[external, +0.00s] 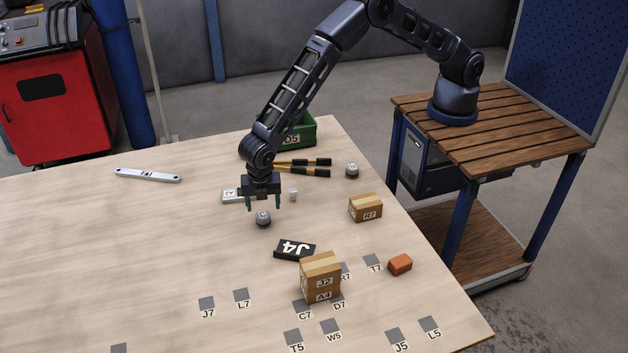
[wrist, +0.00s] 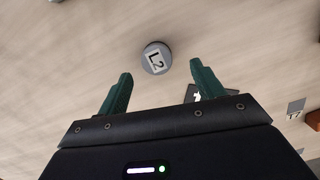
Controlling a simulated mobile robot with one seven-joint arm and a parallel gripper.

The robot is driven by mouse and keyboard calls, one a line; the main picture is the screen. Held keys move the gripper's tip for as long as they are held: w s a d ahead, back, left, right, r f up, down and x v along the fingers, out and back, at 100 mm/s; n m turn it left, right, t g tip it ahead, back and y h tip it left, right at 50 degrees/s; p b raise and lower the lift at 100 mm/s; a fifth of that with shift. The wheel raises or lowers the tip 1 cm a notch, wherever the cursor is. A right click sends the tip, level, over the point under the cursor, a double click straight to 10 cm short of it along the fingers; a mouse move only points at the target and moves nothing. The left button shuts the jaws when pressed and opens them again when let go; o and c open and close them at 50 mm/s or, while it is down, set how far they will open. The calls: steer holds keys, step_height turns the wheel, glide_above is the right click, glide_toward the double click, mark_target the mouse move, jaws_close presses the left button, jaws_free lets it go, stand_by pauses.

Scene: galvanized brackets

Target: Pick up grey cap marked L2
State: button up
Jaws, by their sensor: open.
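The grey cap marked L2 (wrist: 155,58) lies on the wooden table, its label readable in the wrist view. In the external view the grey cap (external: 263,218) sits just below my gripper (external: 263,206). My gripper is open, with its green fingers apart and nothing between them. In the wrist view my gripper (wrist: 160,84) has the cap slightly beyond its fingertips, roughly centred between them. The cap looks untouched. A second grey cap (external: 352,170) stands farther right on the table; its label is too small to read.
A green D5 bin (external: 300,133) and pliers-like handles (external: 305,167) are behind. The table's left is mostly clear.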

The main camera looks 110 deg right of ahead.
mark_target(261, 216)
steer(key=shift+w+d+f, duration=0.1)
steer(key=shift+d+f, duration=0.15)
steer(key=shift+f, duration=1.25)
steer(key=shift+w+d+f, duration=0.1)
steer(key=shift+d+f, duration=0.1)
steer(key=shift+f, duration=1.3)
steer(key=shift+c, duration=0.2)
steer(key=c, duration=1.1)
